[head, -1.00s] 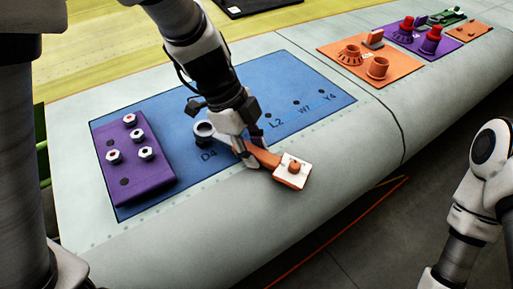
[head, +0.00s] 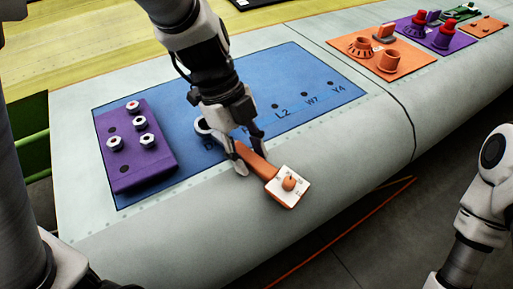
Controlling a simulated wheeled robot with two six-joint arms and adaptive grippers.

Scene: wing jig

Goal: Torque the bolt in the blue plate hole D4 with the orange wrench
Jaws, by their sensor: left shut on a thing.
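The orange wrench (head: 258,165) lies over the near edge of the blue plate (head: 318,83). Its grey ring end (head: 203,126) is at the hole by the D4 label, which is partly covered. I cannot make out the bolt inside the ring. The handle's far end carries a white square tag with an orange knob (head: 288,184). My left gripper (head: 252,160) is shut on the wrench handle, one finger on each side. My right gripper is out of view; only part of that arm shows at the right edge.
A purple block (head: 155,165) with several silver bolts sits on the plate's left end. Open holes labelled L2, W7 and Y4 lie to the right. Orange (head: 405,67) and purple (head: 463,41) plates with fittings stand farther right on the grey wing surface (head: 200,235). The wing's near side curves down.

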